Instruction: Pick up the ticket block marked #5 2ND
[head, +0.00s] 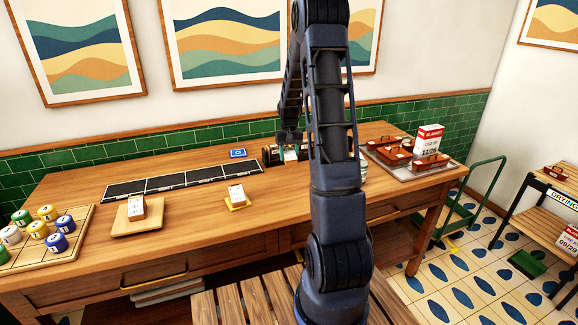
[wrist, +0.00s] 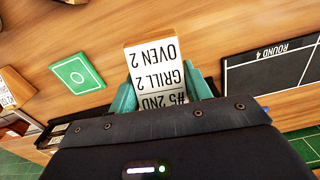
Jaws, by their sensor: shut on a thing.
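The ticket block marked #5 2ND (wrist: 165,82) is white-faced with a wooden edge and also reads GRILL 2 and OVEN 2. It appears upside down in the wrist view. My gripper (wrist: 158,90) is shut on it, with one teal finger against each side. In the head view my gripper (head: 289,147) is at the back of the wooden counter, and the block (head: 290,155) shows small and partly hidden below it. I cannot tell whether the block touches the counter.
A blue card (head: 238,153) lies left of my gripper; a green card (wrist: 77,76) shows in the wrist view. Black strips (head: 180,180) run along the counter.

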